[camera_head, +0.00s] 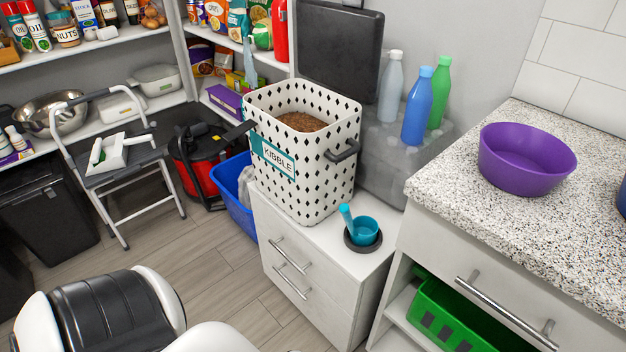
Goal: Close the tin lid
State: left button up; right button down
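The kibble tin (318,190) is a white square bin with black diamonds, a teal "KIBBLE" label and dark side handles. It stands on a white drawer cabinet in the middle of the head view. Its top is open and brown kibble (302,122) shows inside. The dark lid (340,48) stands raised, nearly upright, at the tin's back edge. I cannot make out the hinge. Neither of my grippers is in view; only white and black parts of my own body show at the bottom left.
A teal scoop in a cup (364,232) sits in front of the tin. Several bottles (417,106) stand on a clear box to the right of the tin and lid. A purple bowl (527,160) sits on the speckled counter (450,185). Grey floor (200,262) is free at the left.

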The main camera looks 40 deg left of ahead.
aim_at(339, 46)
jog(key=u, duration=1.25)
jog(key=i+z, duration=0.15)
jog(key=z, duration=0.2)
jog(key=i+j+z, duration=0.15)
jog(key=z, duration=0.2)
